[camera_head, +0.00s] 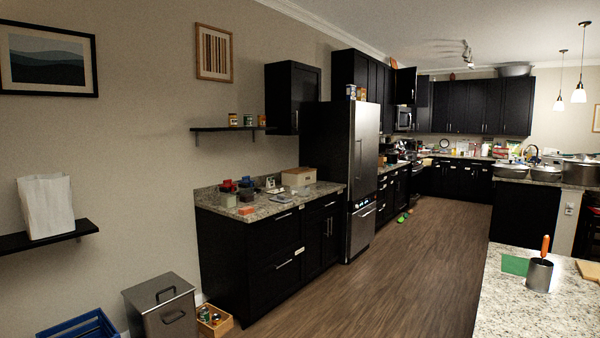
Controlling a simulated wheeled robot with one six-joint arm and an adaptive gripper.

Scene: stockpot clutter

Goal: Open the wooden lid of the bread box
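A small pale, boxy container (298,177) stands on the granite counter at the left, close to the fridge. It may be the bread box, but it is too small to be sure. Its light top looks shut, and I cannot make out a lid edge or handle. My gripper is not in view.
The granite counter (262,212) also holds several small red, dark and grey items. A grey bin (160,308), a blue crate (84,329) and a wooden box (214,320) stand on the floor at lower left. The wooden floor (400,270) is mostly clear. A granite counter (530,315) stands at right.

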